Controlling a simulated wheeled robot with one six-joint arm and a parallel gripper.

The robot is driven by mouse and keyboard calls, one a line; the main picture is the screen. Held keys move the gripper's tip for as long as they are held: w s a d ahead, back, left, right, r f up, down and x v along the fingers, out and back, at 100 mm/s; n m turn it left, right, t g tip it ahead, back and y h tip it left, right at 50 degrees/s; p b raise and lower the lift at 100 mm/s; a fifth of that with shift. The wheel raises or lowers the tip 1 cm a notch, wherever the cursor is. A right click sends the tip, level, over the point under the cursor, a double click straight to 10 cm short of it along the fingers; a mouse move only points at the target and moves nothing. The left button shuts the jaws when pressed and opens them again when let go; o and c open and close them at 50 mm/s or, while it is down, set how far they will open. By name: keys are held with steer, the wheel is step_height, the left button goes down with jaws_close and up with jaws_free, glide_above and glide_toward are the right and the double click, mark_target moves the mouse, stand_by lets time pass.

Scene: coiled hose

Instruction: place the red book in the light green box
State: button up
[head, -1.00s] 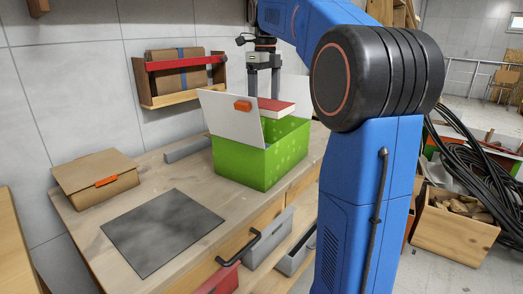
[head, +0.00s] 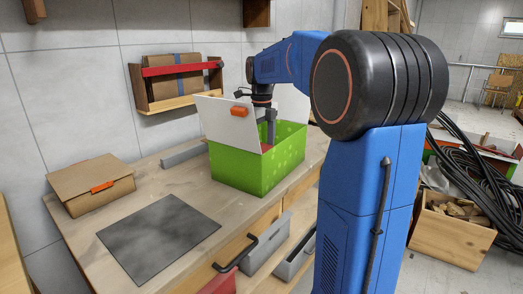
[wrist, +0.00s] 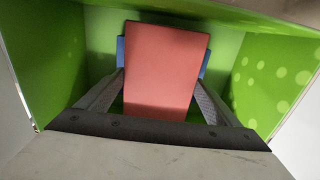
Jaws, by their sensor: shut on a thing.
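The light green box (head: 245,172) with pale dots stands on the workbench, its white flaps open. My gripper (head: 268,130) reaches down into the box from above, its lower end hidden by the front wall and a flap. In the wrist view my gripper (wrist: 160,100) is shut on the red book (wrist: 168,65), with a finger at each side. The green walls and floor of the box surround the book in that view. Only a small bit of red shows at the box opening in the head view. I cannot tell whether the book touches the box floor.
A closed cardboard box (head: 92,184) and a dark flat mat (head: 160,236) lie on the workbench (head: 185,188) to the left. A grey bar (head: 184,155) lies behind. A wall shelf (head: 176,84) holds a parcel. The open white flap (head: 228,122) stands up beside my gripper.

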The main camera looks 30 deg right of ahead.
steer(key=shift+f, duration=0.5)
steer(key=shift+f, duration=0.2)
steer(key=o, duration=1.2)
step_height(320, 180, up, 12)
steer(key=shift+r, duration=0.2)
steer(key=shift+s, duration=0.1)
